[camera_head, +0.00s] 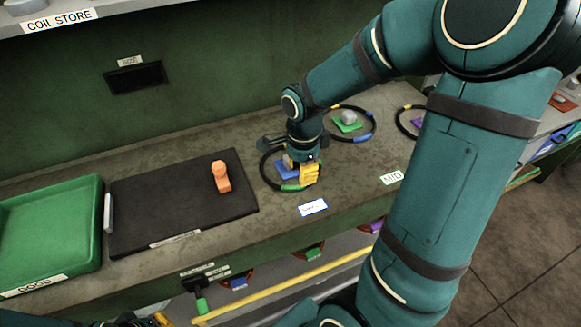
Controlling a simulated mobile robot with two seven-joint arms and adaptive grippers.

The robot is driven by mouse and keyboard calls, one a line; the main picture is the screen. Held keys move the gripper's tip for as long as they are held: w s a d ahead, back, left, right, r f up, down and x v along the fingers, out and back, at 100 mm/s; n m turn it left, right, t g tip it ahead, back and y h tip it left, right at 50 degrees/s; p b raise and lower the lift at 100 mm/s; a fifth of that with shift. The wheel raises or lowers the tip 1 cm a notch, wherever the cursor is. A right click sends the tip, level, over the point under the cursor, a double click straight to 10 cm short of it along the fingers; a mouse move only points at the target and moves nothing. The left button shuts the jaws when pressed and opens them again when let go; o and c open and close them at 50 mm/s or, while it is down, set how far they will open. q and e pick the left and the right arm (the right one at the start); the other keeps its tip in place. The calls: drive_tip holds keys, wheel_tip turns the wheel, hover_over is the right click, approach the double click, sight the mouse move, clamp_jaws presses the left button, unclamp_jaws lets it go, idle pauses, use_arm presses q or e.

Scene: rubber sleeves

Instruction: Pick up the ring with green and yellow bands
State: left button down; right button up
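A thin black ring (263,168) lies on the grey bench around a blue square pad, with a green band (293,187) on its near side. A yellow band on it cannot be told apart from the yellow fingers above. My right gripper (309,175), with yellow fingers, points down over the ring's right side and hides part of it. Whether its fingers are closed on the ring does not show. A bit of my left gripper (160,320), with yellow parts, shows at the bottom edge.
Two other black rings lie to the right, one with a blue band (371,136) around a green pad (346,122), one partly behind my arm (400,124). A black mat (150,215) with an orange piece (221,176) and a green tray (98,222) stand left.

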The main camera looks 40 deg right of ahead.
sight(284, 188)
wheel_tip(284, 188, down, 5)
drive_tip(key=shift+s+a+f+b, duration=0.1)
drive_tip(key=shift+f+b, duration=0.05)
drive_tip(key=shift+b, duration=0.3)
clamp_jaws()
